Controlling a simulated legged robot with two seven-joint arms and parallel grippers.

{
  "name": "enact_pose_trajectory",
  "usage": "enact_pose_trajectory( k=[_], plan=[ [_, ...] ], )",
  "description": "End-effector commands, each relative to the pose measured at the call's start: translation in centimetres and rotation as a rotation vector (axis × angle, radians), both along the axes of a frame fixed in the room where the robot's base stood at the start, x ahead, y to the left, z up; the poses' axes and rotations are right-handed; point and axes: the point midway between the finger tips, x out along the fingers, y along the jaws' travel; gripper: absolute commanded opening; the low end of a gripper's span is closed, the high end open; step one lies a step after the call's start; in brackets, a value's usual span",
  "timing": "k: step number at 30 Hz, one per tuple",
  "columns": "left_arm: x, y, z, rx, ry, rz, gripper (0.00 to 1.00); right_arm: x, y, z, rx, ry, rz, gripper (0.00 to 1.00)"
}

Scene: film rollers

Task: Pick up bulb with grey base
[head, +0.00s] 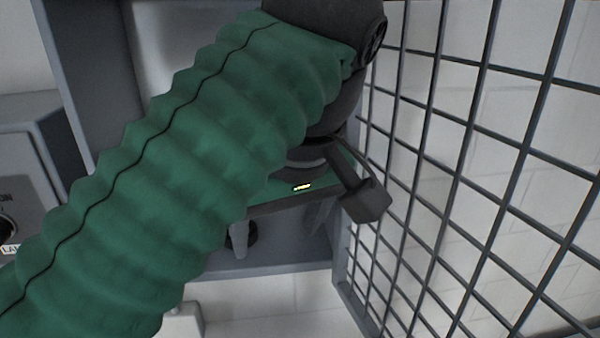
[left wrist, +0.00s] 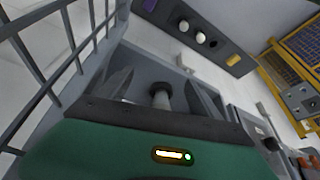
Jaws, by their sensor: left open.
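My left gripper (head: 281,236) reaches into a grey open-fronted cabinet, fingers pointing down and spread apart. In the left wrist view its fingers (left wrist: 164,88) also stand apart, with a dark round-topped piece on a grey cylinder (left wrist: 162,98) showing between them. I cannot tell whether this is the bulb with the grey base. In the head view, a dark round thing (head: 252,233) shows partly behind the left finger. Two pale round things (left wrist: 192,32), possibly bulbs, sit on a grey panel farther off; their bases are unclear. My right gripper is not in view.
A dark wire-mesh door (head: 470,150) stands close on the right of the arm in the head view. The grey cabinet shelf (head: 290,257) lies below the gripper. A grey box (head: 30,150) stands at left. A yellow frame (left wrist: 275,70) shows at right in the wrist view.

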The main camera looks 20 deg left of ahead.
Motion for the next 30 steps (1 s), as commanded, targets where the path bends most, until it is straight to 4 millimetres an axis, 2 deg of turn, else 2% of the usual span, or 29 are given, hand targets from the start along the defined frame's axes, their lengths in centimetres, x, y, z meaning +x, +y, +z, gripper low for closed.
enact_pose_trajectory(
  k=[2,5,12,18,21,24,30],
  plan=[
    [-0.2,0.5,0.3,-0.001,-0.005,0.003,0.74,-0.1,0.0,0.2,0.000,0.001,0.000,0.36],
    [0.8,2.0,0.6,-0.003,-0.006,0.006,0.74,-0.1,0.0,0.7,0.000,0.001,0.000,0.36],
    [5.3,6.6,0.5,-0.002,-0.001,0.005,0.74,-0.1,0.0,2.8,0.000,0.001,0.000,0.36],
    [7.0,7.7,0.3,0.002,-0.001,0.000,0.74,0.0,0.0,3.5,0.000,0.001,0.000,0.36],
    [7.9,9.0,0.5,0.002,-0.001,0.003,0.74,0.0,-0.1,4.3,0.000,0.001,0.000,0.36],
    [8.2,9.5,-2.3,0.002,0.001,0.001,0.74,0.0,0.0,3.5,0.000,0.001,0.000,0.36],
    [8.8,10.4,-4.5,0.000,-0.003,0.000,0.74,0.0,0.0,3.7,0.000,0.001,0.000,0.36]
  ],
)
